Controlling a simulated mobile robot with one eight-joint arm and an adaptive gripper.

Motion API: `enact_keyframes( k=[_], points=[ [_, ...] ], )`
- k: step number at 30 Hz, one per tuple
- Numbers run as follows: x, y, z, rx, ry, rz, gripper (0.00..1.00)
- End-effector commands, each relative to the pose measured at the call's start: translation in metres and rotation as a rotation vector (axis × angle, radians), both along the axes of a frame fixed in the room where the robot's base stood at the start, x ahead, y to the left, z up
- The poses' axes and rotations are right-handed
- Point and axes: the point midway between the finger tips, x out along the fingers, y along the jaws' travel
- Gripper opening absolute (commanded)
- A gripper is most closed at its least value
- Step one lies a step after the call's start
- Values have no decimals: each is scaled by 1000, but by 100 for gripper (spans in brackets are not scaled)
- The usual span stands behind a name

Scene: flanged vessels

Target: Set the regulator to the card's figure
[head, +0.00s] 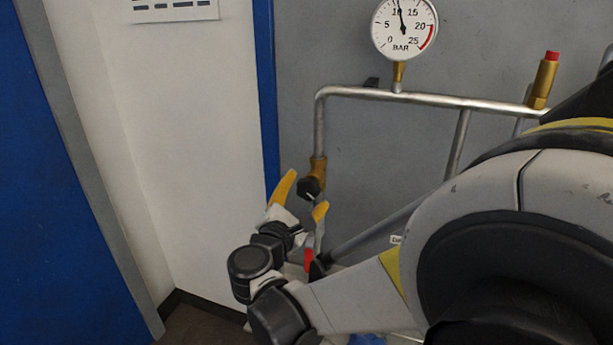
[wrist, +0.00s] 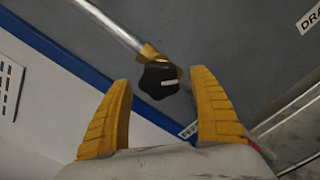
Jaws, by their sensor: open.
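The black regulator knob (head: 311,187) sits on a brass fitting at the lower end of the bent pipe. In the wrist view the knob (wrist: 158,80) has a white mark on its face. My gripper (head: 301,199) is open, and its yellow fingers are near the knob. In the wrist view, the fingers (wrist: 165,85) stand either side of the knob with gaps. The round gauge (head: 404,27) reads in bar from 0 to 25. Its needle points near 10, perhaps slightly above. A white sheet (head: 171,10) shows only its lower edge with dark marks; I cannot read a figure.
The pipe (head: 440,98) runs right to a brass valve with a red cap (head: 543,80). A blue post edge (head: 266,100) stands left of the knob. A label (wrist: 308,20) reading "DRA" is at upper right in the wrist view. My arm covers the lower right.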

Motion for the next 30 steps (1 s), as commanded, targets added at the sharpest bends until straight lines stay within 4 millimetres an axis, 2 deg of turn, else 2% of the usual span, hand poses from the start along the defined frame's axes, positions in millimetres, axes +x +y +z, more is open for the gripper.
enact_keyframes(
  k=[4, 12, 13, 18, 23, 30],
  points=[
    [11, -4, 0, 0, 1, -1, 71],
    [12, -5, 0, 1, 0, 0, 71],
    [12, -5, 0, 1, 0, 0, 69],
    [12, -5, 0, 1, 0, 0, 19],
    [12, -4, 0, 28, -9, 1, 18],
    [12, -4, 0, 187, -67, 1, 18]
  ],
)
